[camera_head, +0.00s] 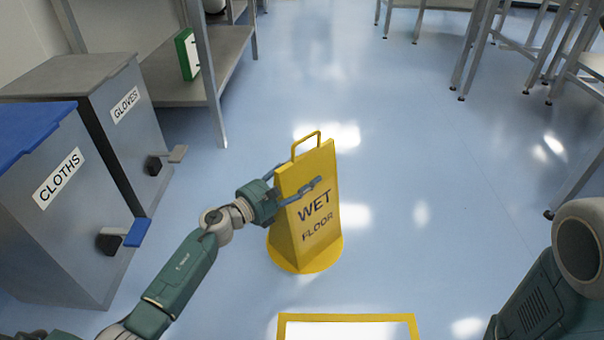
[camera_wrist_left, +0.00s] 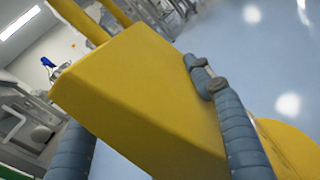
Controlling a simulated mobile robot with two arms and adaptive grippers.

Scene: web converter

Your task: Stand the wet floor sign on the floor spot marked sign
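The yellow wet floor sign (camera_head: 316,222) is upright in the middle of the head view, its round base at floor level; I cannot tell whether it bears on the floor. It has a handle loop on top. My left gripper (camera_head: 298,178) has its fingers on either side of the sign's upper part and looks closed on it. In the left wrist view the sign (camera_wrist_left: 140,95) fills the space between the fingers; one fingertip is hidden behind it. A yellow-framed white floor spot (camera_head: 347,318) lies nearer me, cut off by the bottom edge; no label shows. My right gripper is out of view.
A bin marked cloths (camera_head: 60,210) and a bin marked gloves (camera_head: 130,130) stand at the left, with pedals sticking out. A shelf rack (camera_head: 215,60) is behind them. Metal table legs (camera_head: 475,50) stand at the right. The floor between is clear.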

